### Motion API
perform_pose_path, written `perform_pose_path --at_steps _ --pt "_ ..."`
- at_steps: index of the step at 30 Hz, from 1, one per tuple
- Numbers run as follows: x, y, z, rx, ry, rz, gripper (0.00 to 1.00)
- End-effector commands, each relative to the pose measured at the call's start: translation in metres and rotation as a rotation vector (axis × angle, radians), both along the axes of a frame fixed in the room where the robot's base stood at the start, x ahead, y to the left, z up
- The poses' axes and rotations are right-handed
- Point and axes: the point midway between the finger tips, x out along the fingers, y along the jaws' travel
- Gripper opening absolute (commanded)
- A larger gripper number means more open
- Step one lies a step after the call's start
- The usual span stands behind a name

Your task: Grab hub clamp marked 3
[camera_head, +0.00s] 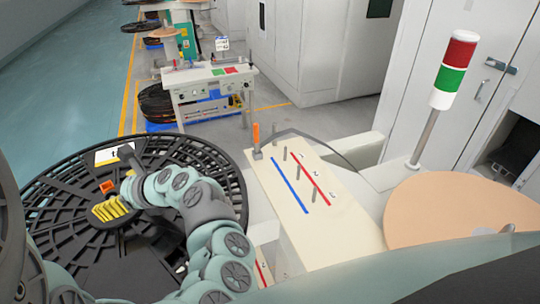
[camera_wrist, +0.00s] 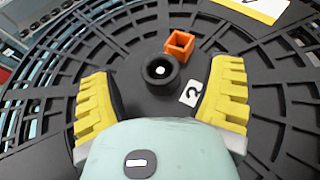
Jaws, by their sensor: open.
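In the wrist view a round black hub piece (camera_wrist: 160,70) with a light centre hole sits on the black slotted reel. A small white tag (camera_wrist: 193,93) with a dark numeral lies beside it; the numeral is tilted and I cannot tell whether it is a 3. My gripper (camera_wrist: 162,85) is open and empty, with its yellow ribbed fingers on either side of the hub piece. I cannot tell whether they touch it. In the head view my gripper (camera_head: 112,208) is over the reel, and my arm hides much of the hub area.
A small orange square piece (camera_wrist: 180,45) sits just beyond the hub piece. A yellow-edged white card (camera_head: 115,154) lies on the reel (camera_head: 212,160). To the right are a cream panel (camera_head: 335,235) with pegs and coloured lines, a signal light (camera_head: 450,80) and a tan disc (camera_head: 460,210).

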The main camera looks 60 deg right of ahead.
Motion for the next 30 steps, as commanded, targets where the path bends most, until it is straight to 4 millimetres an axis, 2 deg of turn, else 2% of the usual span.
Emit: perform_pose_path --at_steps 1,3,8,13,26,30 --pt "0.007 0.005 0.004 0.006 0.000 0.005 0.80" --pt "0.009 -0.001 0.007 0.000 -0.006 -0.009 0.80" --pt "0.015 -0.003 0.004 -0.003 -0.009 -0.015 0.80" --pt "0.021 0.005 -0.003 0.000 -0.003 -0.004 0.80" --pt "0.024 0.010 -0.010 0.000 0.001 0.004 0.81" --pt "0.024 0.010 -0.010 0.000 0.001 0.004 0.67"
